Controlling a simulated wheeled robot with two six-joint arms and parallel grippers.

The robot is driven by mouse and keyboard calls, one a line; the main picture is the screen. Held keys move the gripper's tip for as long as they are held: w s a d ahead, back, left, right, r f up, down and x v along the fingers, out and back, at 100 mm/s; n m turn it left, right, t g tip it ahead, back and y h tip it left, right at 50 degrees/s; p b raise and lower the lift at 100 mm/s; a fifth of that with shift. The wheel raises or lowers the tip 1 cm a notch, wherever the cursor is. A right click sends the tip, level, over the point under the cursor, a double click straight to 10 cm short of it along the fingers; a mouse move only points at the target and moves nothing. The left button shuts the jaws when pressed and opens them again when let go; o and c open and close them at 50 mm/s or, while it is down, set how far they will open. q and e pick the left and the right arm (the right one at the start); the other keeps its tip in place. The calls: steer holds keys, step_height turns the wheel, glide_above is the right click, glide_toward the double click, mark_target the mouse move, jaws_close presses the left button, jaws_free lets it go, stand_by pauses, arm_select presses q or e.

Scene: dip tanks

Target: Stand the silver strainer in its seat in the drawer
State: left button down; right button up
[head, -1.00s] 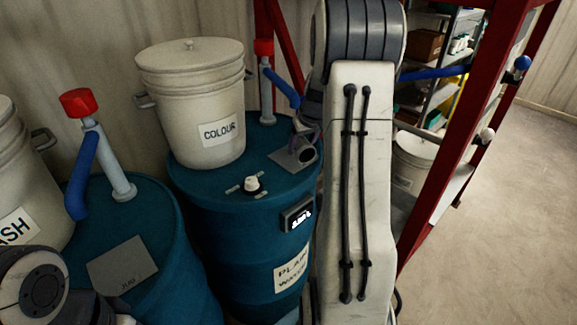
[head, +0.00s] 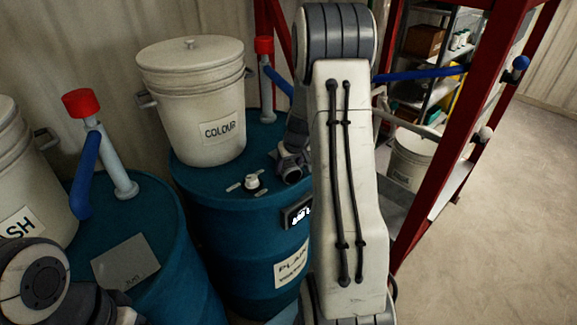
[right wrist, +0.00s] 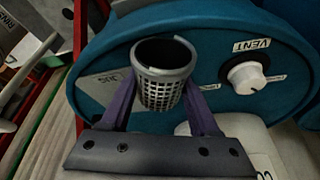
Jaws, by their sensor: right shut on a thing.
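The silver strainer (right wrist: 162,75) is a perforated metal cup with a solid rim and an open, dark top. In the right wrist view it sits between the purple fingers of my right gripper (right wrist: 163,98), which is shut on it. Behind it is the blue top of a drum. In the head view my right wrist (head: 290,165) is over the right part of the plain water drum, and the strainer is hidden there. I cannot make out the drawer or its seat. My left gripper is out of view.
A white COLOUR bucket (head: 190,115) stands on the plain water drum (head: 225,215). A vent knob (head: 252,182) is on that lid, also in the right wrist view (right wrist: 247,77). A red-topped pump (head: 110,160) stands on the left drum. Red frame posts (head: 460,140) rise at the right.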

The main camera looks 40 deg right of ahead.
steer(key=o, duration=1.4)
steer(key=shift+r+p, duration=0.2)
steer(key=shift+p, duration=0.1)
steer(key=b+v, duration=0.1)
steer(key=v, duration=1)
steer(key=shift+s+a+r, duration=0.25)
steer(key=shift+r, duration=0.1)
